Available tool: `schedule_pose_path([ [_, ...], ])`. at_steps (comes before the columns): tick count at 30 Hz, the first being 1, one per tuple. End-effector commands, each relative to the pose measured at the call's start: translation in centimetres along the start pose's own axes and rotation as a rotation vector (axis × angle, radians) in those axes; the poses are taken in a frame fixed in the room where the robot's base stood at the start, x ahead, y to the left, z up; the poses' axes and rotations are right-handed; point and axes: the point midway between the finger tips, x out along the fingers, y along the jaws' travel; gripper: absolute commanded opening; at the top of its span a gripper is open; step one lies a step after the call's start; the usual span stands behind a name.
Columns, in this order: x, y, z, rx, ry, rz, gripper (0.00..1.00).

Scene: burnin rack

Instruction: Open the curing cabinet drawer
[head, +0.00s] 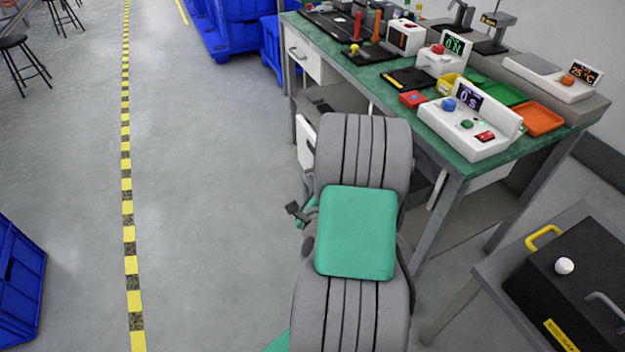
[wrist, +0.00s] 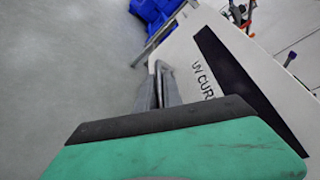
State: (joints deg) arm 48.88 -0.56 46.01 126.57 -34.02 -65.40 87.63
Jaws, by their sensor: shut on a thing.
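The curing cabinet (wrist: 205,45) shows in the wrist view as a white surface lettered "UV CUR", with a dark strip beside the letters. In the head view only a white edge of it (head: 304,143) shows under the bench, left of my arm; the rest is hidden. My gripper (wrist: 160,88) shows in the wrist view as grey fingers at the left edge of the white surface, shut on what appears to be the drawer handle, mostly hidden between them. In the head view my arm hides the gripper. I cannot tell how far the drawer stands open.
A green-topped bench (head: 385,78) with test devices and trays stands to the right. A side table bears a black box (head: 575,270) at lower right. Blue crates (head: 225,30) stand at the back and another (head: 18,280) at lower left. The floor (head: 220,170) left of my arm is clear.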

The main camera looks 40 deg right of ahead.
Motion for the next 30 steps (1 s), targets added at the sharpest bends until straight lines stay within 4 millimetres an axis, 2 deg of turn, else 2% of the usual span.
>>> schedule_pose_path([
  [6,0.0,0.1,0.1,0.002,-0.002,0.002,0.00],
  [7,0.0,0.1,0.1,0.002,-0.002,0.002,0.13],
  [9,0.0,0.1,0.1,0.002,-0.002,0.002,0.19],
  [19,-0.2,0.1,0.0,0.002,-0.001,0.001,0.20],
  [23,-1.3,0.1,-0.1,0.002,-0.001,0.000,0.20],
  [30,-4.9,0.1,-0.1,0.002,0.000,-0.003,0.20],
])
